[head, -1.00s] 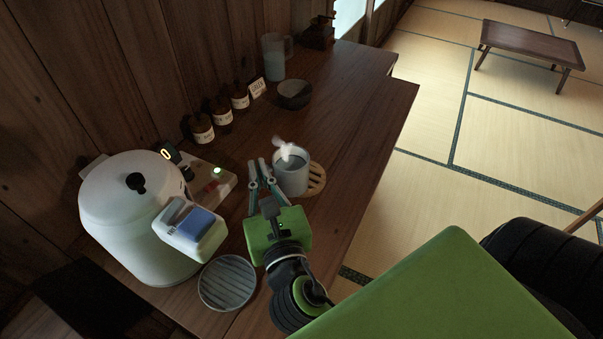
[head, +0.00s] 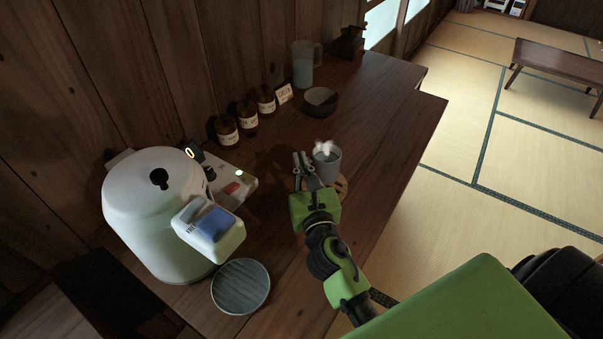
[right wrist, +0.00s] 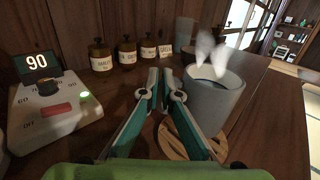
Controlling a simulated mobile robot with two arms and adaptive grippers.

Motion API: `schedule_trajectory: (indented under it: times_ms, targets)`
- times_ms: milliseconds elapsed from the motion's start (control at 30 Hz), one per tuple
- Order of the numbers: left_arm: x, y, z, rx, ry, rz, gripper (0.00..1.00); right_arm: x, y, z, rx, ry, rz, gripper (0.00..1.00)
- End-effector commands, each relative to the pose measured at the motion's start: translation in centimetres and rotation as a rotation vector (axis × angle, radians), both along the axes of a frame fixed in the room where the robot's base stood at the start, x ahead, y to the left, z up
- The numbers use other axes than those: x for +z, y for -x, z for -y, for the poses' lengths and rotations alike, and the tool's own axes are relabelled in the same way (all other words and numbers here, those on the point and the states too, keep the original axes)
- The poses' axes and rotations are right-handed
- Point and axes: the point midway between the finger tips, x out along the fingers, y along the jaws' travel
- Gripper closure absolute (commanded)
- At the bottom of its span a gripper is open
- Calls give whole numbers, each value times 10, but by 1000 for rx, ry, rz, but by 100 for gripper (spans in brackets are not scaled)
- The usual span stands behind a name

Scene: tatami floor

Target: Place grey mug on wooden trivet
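The grey mug (head: 327,168) stands upright near the right edge of the wooden counter, with white steam above it. It also shows in the right wrist view (right wrist: 213,105), just right of my fingers. The round slatted wooden trivet (head: 341,188) is at the mug's base and partly hidden by it. In the right wrist view the trivet (right wrist: 180,145) shows in front of the mug. The mug appears to rest on it, off-centre. My right gripper (head: 302,157) is left of the mug, its fingertips close together with nothing between them. My left gripper is out of view.
A white kettle (head: 150,215) and a control panel reading 90 (right wrist: 50,105) stand left. A round ribbed plate (head: 241,288) is nearer me. Brown jars (head: 246,116), a dark bowl (head: 320,101) and a pitcher (head: 302,66) line the back. The counter edge is right of the mug.

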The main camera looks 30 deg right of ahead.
Motion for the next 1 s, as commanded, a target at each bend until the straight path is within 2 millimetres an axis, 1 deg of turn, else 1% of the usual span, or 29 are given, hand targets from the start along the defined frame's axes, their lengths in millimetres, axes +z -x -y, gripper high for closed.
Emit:
schedule_trajectory:
  times_ms: [100, 200, 300, 633, 767, 800, 833, 867, 1000]
  targets:
    - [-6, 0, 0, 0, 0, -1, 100, -10, -7, 5, 0, 2, 3, 100]
    - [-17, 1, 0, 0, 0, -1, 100, -28, -6, 5, -1, -3, 0, 100]
    - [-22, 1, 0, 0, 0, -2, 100, -37, -6, 5, 0, -2, 1, 100]
    - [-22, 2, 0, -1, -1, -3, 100, -38, -6, 5, 1, 1, 2, 100]
    - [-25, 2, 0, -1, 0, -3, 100, -42, -6, 5, 2, 2, 1, 100]
    - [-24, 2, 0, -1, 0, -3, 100, -42, -6, 5, 1, 1, -1, 89]
    - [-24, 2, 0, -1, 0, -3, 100, -42, -6, 5, 1, 1, -1, 81]
    - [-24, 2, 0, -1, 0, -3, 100, -42, -6, 5, 1, 1, -1, 79]
    - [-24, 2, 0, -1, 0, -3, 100, -42, -6, 5, 1, 1, -1, 79]
